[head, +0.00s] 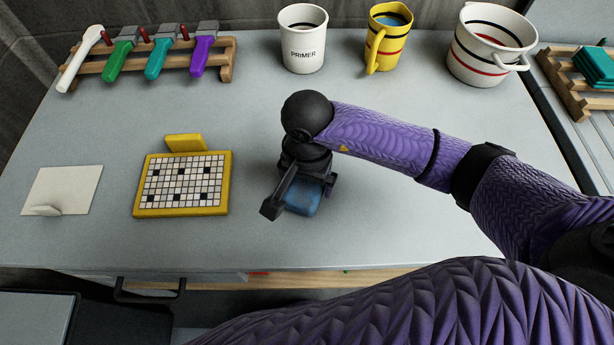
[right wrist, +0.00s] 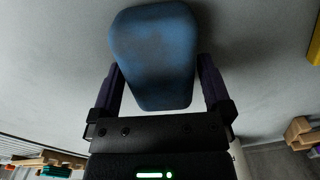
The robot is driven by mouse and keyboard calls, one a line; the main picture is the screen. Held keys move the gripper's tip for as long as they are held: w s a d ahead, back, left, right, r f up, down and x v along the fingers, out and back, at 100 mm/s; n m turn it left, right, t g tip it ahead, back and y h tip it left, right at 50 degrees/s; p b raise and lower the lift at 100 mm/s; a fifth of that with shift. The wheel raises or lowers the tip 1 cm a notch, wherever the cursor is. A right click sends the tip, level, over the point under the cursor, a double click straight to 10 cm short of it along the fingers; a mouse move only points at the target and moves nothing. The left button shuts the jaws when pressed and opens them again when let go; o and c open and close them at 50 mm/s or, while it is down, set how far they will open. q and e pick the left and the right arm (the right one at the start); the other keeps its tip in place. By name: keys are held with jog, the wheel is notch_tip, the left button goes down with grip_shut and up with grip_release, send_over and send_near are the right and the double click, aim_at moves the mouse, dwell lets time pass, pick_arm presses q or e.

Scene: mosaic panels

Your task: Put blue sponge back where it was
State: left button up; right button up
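The blue sponge (head: 303,199) is under my right gripper (head: 302,190) in the head view, over the right-middle part of the grey table. In the right wrist view the sponge (right wrist: 155,55) lies between the two fingers of the right gripper (right wrist: 160,75), which appear to touch it on both sides. Whether the sponge rests on the table or is slightly lifted is hard to tell. My left gripper is not in view.
A yellow-framed mosaic panel (head: 183,208) lies left of the gripper, with a yellow block (head: 185,142) behind it. A white card (head: 62,190) is further left. A tool rack (head: 150,65), primer cup (head: 303,42), yellow mug (head: 386,45) and white pot (head: 485,58) stand behind.

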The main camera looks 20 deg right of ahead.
jog(key=shift+r+p, duration=0.3)
jog(key=shift+r, duration=0.05)
notch_tip(320, 180, up, 12)
jog(key=p, duration=0.2)
jog(key=shift+f, duration=0.2)
